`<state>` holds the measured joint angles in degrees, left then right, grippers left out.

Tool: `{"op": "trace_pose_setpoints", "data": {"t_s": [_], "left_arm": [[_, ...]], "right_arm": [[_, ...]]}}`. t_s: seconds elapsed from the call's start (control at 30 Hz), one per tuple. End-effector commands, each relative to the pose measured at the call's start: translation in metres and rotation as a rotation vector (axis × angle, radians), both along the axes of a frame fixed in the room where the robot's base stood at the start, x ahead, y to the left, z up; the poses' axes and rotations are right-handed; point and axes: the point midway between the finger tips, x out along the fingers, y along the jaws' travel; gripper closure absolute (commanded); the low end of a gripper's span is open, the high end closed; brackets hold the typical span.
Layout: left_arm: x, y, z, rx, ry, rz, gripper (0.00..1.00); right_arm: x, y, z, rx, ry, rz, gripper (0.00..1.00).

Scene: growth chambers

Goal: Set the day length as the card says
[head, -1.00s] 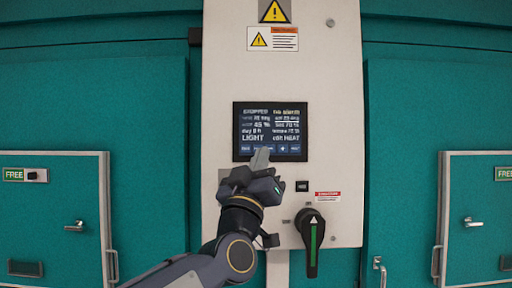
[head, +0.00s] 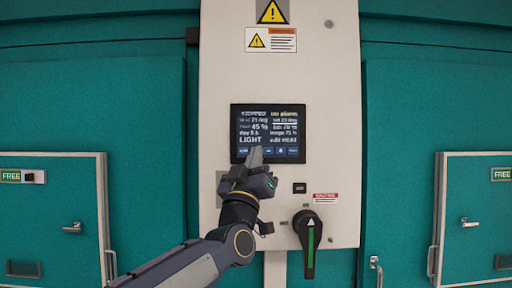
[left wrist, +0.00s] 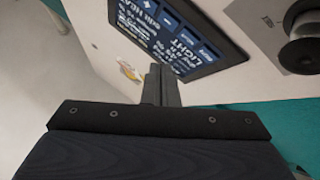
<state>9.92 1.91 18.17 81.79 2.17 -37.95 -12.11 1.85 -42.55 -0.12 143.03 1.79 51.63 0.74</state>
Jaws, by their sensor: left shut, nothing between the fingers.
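A dark touch screen (head: 268,133) on the pale control panel shows lines of white text. It seems to read stopped, no alarm, "day 8 h", "LIGHT" and "edit HEAT", but small text is blurred. A row of blue keys (head: 281,151) runs along its bottom. My left gripper (head: 256,154) is shut and empty, its fingertips in front of the lower key row, hiding part of it. I make out no card. My right gripper is not in view.
Below the screen are a small black switch (head: 299,188) and a black rotary handle (head: 308,240) with a green stripe. A dark round knob (left wrist: 303,30) on a grey plate shows in the left wrist view. Teal chamber doors flank the panel.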

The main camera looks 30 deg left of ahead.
Motion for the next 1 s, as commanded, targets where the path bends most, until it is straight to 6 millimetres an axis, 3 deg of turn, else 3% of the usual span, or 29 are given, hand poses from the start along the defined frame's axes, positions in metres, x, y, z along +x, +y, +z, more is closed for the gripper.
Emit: {"op": "trace_pose_setpoints", "data": {"t_s": [0.3, 1.0], "left_arm": [[0.023, 0.014, 0.000, 0.000, 0.001, 0.000, 1.00], [0.024, 0.015, 0.000, 0.000, 0.000, 0.000, 1.00]], "right_arm": [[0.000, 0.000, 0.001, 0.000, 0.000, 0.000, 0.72], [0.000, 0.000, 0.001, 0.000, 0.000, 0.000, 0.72]]}}
